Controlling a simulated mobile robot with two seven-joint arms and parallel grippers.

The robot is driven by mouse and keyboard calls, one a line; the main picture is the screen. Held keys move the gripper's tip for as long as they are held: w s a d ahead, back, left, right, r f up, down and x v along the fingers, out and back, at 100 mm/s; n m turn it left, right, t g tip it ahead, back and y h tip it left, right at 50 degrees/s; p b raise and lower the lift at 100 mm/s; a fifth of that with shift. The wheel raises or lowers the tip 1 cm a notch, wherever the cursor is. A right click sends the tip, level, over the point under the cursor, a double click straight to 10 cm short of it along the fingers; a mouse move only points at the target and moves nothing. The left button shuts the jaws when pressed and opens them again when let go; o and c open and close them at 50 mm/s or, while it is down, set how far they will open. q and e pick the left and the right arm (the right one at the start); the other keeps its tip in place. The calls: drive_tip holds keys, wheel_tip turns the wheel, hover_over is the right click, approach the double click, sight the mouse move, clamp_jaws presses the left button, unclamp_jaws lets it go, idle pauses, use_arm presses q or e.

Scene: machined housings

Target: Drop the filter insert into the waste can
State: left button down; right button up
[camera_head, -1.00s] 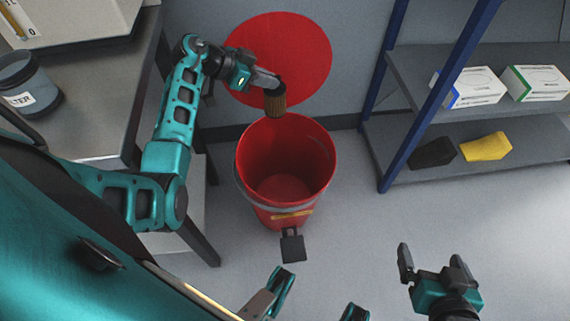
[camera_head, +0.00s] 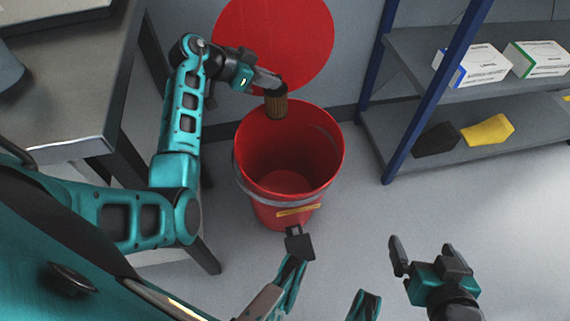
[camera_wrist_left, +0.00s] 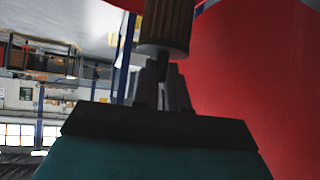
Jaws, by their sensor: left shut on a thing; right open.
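The filter insert (camera_head: 276,105) is a brown, ribbed cylinder with a dark end cap. My left gripper (camera_head: 274,84) is shut on its capped end. The insert hangs at the back rim of the red waste can (camera_head: 290,206), overlapping that rim in the head view; its exact height above the can is hard to tell. The can is open at the top and looks empty inside. In the left wrist view the insert (camera_wrist_left: 168,22) shows between the fingers (camera_wrist_left: 162,88). My right gripper (camera_head: 428,250) is open and empty, at the lower right over the floor.
A red disc (camera_head: 290,40) is on the wall behind the can. A grey table (camera_head: 70,100) stands at the left. A blue-framed shelf (camera_head: 400,95) at the right holds boxes (camera_head: 470,66), a black item (camera_head: 436,139) and a yellow item (camera_head: 487,130). Floor around the can is clear.

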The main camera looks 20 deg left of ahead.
use_arm(q)
drive_tip(key=c, duration=1.1)
unclamp_jaws()
use_arm(e)
drive_tip(key=shift+r, duration=0.1)
use_arm(q)
drive_tip(key=shift+r, duration=0.1)
use_arm(e)
drive_tip(key=shift+r, duration=0.1)
